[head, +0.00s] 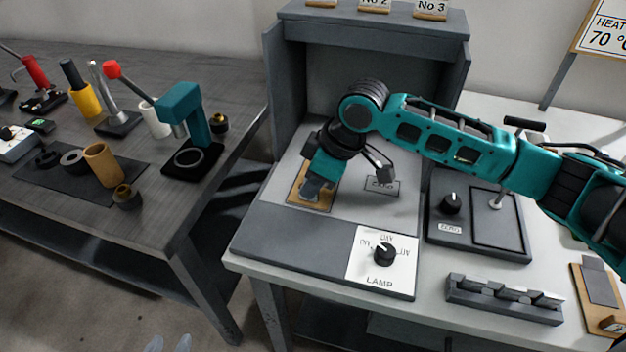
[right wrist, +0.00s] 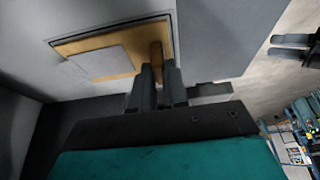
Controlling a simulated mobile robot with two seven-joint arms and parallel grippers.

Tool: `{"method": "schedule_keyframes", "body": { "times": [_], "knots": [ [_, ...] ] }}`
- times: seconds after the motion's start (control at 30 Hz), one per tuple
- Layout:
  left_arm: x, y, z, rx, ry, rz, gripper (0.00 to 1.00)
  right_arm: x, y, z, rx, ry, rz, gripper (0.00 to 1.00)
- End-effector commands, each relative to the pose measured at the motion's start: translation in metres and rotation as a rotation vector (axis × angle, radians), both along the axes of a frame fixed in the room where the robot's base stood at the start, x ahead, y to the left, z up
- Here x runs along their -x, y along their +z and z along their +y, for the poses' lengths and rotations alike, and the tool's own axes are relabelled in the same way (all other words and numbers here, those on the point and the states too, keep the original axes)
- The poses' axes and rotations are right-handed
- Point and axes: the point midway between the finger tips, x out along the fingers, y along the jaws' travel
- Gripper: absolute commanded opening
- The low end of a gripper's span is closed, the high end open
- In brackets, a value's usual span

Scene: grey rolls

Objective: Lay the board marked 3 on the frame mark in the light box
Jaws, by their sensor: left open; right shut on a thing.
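The light box (head: 345,230) is a grey open-fronted cabinet with a lamp dial on its front. My right gripper (head: 312,190) is inside it, shut on the wooden grip of a tan board (head: 298,192) with a pale grey panel. In the right wrist view the board (right wrist: 125,62) lies over the dark-edged frame mark (right wrist: 58,46), on it or just above; I cannot tell which. No number is readable on the board.
A similar tan board (head: 592,310) lies at the far right. A slotted grey holder (head: 505,298) and a panel labelled ZERO (head: 470,240) stand right of the box. A tool-covered dark table (head: 130,205) is at left, across a gap. A small label plate (head: 382,186) is near my right gripper.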

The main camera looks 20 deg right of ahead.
Motion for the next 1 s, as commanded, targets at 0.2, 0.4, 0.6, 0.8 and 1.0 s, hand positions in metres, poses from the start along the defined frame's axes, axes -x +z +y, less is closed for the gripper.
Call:
{"method": "schedule_keyframes", "body": {
  "times": [0.2,0.4,0.6,0.8,1.0],
  "knots": [
    [0.001,0.000,0.001,-0.001,0.001,0.001,0.43,0.000,-0.001,0.000,-0.001,0.000,0.001,0.31],
    [0.003,-0.002,0.003,-0.002,0.004,0.005,0.43,0.000,-0.001,0.000,0.000,0.000,0.000,0.40],
    [0.003,-0.003,0.003,-0.003,0.005,0.006,0.43,0.000,0.004,0.000,0.000,0.001,-0.002,0.40],
    [0.003,0.004,0.004,-0.006,0.005,0.004,0.43,0.006,0.035,-0.011,0.001,0.000,-0.005,0.40],
    [0.004,0.009,0.006,-0.008,0.008,0.000,0.43,0.016,0.076,-0.025,0.000,-0.001,-0.003,0.40]
  ]
}}
